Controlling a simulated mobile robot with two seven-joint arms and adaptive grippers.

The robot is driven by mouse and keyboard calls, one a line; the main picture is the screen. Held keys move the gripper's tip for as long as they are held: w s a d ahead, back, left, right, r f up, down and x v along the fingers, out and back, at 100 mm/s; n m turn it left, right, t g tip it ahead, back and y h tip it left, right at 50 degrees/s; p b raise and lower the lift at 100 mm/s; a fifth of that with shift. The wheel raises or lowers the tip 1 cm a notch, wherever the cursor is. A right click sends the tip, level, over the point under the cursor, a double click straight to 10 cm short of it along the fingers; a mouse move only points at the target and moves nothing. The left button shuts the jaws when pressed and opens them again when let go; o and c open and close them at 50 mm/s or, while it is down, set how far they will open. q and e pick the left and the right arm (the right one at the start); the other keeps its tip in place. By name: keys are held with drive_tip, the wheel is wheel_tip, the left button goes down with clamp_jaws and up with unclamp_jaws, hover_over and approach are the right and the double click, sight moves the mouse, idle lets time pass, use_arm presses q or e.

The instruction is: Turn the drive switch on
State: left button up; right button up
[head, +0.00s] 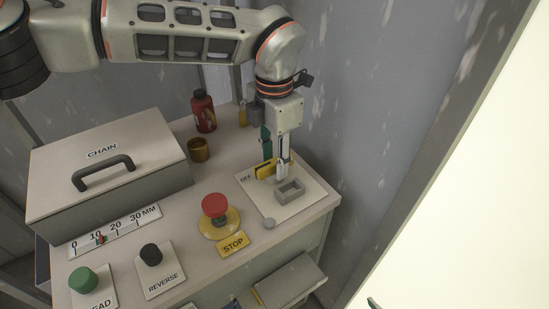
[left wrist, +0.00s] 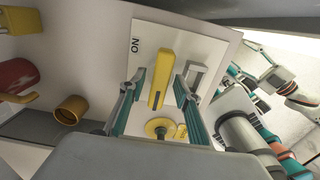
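The switch plate (head: 300,204) lies at the right end of the bench top, marked OFF in the head view and ON in the left wrist view. A yellow bar-shaped handle (head: 264,169) stands on it. A grey open rectangular frame (head: 290,191) is beside the handle. My left gripper (head: 279,168) is down at the plate. In the left wrist view the handle (left wrist: 160,78) shows between its two spread teal fingers; I cannot tell whether they touch it.
A red stop button (head: 214,206) on a yellow base, a black REVERSE knob (head: 151,254) and a green knob (head: 84,280) stand nearby. A CHAIN box (head: 105,150), a brass cup (head: 198,150) and a red bottle (head: 204,111) are left and behind. A wall is close right.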

use_arm(q)
clamp_jaws()
